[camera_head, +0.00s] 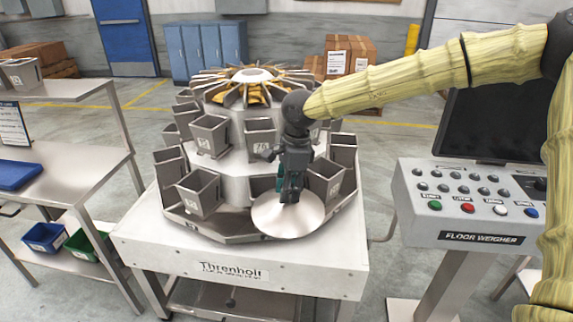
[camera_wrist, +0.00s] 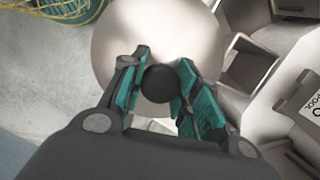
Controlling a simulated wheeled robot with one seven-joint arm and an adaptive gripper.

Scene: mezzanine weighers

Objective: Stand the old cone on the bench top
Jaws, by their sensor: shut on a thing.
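The old cone (camera_head: 287,217) is a wide, shallow, pale metal cone at the front right of the weigher, in front of its lower buckets. In the wrist view the cone (camera_wrist: 125,35) lies beyond my fingers, with its dark round knob (camera_wrist: 160,83) between the teal pads. My gripper (camera_head: 290,194) points down and is shut on the knob; it also shows in the wrist view (camera_wrist: 158,88). I cannot tell whether the cone's rim touches the weigher. The steel bench top (camera_head: 75,165) is at the left, apart from the cone.
The weigher's metal buckets (camera_head: 199,193) stand close around the cone. Another pale cone (camera_head: 252,75) sits on top of the weigher. A blue tray (camera_head: 17,175) lies on the bench's left part; its right part looks clear. A control panel (camera_head: 470,205) stands at the right.

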